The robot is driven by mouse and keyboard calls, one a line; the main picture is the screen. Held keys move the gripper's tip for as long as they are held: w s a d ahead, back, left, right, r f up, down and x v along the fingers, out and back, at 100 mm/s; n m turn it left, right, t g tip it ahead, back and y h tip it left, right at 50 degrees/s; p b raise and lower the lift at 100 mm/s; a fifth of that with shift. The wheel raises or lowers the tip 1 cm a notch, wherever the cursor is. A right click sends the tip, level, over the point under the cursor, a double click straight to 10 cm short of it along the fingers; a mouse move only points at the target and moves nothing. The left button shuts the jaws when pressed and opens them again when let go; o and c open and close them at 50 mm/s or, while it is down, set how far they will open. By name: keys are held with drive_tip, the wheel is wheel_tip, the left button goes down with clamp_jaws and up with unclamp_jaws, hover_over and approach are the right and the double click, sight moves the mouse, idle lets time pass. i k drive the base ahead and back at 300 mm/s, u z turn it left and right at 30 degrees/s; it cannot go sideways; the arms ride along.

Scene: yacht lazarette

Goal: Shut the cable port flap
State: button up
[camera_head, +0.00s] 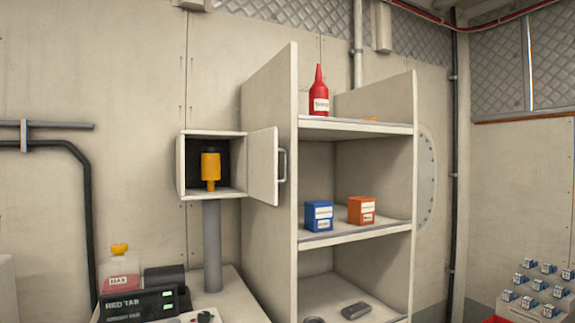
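A small white box (183,166) stands on a grey post against the wall, left of the shelf unit. Its hinged door (263,168) is the only flap that shows, and nothing labels it as the cable port flap. The door stands open, swung out to the right, with a grey bar handle (283,165) near its right edge. A yellow cylindrical thing (210,167) is inside the dark interior. My gripper is not in view.
A tall shelf unit (270,150) stands close to the open door's right. It holds a red bottle (319,95), a blue box (319,216) and an orange box (361,210). A bench below has a pink jug (121,275) and a black device (140,305).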

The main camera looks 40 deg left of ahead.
sight(264, 150)
drive_tip(key=i, duration=2.6)
drive_tip(key=u, duration=1.85)
drive_tip(key=k, duration=1)
drive_tip(key=u, duration=1.4)
